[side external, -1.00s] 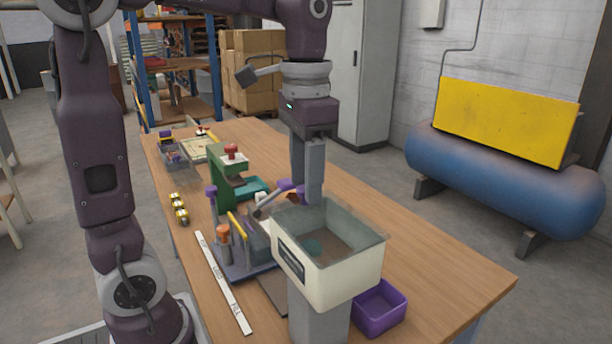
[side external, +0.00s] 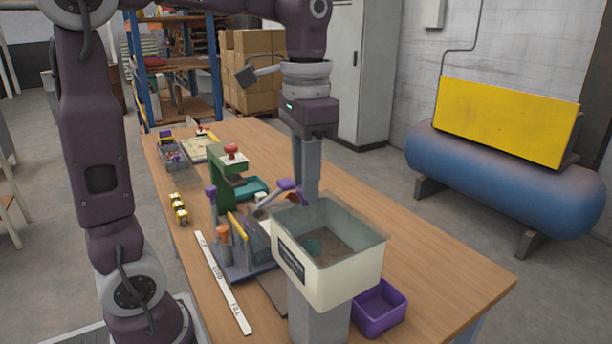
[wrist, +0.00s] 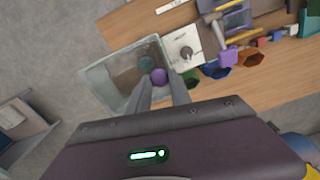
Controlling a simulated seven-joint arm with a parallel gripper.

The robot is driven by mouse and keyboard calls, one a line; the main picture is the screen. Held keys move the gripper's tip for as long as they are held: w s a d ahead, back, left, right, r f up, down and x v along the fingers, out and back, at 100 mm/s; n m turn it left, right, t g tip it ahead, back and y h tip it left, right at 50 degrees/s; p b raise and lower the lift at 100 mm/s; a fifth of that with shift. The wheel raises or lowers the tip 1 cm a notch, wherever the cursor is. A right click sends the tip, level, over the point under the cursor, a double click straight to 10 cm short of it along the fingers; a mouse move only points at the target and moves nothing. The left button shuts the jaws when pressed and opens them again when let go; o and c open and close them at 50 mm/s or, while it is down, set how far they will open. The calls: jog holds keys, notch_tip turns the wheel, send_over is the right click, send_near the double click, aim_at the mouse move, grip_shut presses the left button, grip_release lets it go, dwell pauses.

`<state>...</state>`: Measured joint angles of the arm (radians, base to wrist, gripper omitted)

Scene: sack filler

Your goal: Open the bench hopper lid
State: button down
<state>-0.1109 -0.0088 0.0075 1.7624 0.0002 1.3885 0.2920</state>
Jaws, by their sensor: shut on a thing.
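The bench hopper (side external: 330,275) is a cream box with clear upper walls on a grey column at the bench's near end. Its see-through top shows brown material and a teal round spot inside. In the wrist view the clear hopper (wrist: 110,75) lies at the left of my fingers. I cannot clearly make out the lid's edges. My gripper (side external: 307,198) points down at the hopper's back rim. In the wrist view a purple ball knob (wrist: 159,76) sits at the fingertips, and my gripper is shut on it.
A purple bin (side external: 379,308) stands right of the hopper column. A fixture with a yellow strip (side external: 238,226), a green press (side external: 228,178) and a white labelled strip (side external: 222,283) lie to the left. The bench's right side (side external: 435,262) is clear.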

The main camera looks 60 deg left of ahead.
dwell(0.8)
send_near(350, 241)
notch_tip(350, 241, down, 5)
jog(key=shift+f, duration=0.1)
jog(key=c, duration=1.2)
grip_release()
jog(key=shift+o, duration=0.2)
notch_tip(350, 241, up, 7)
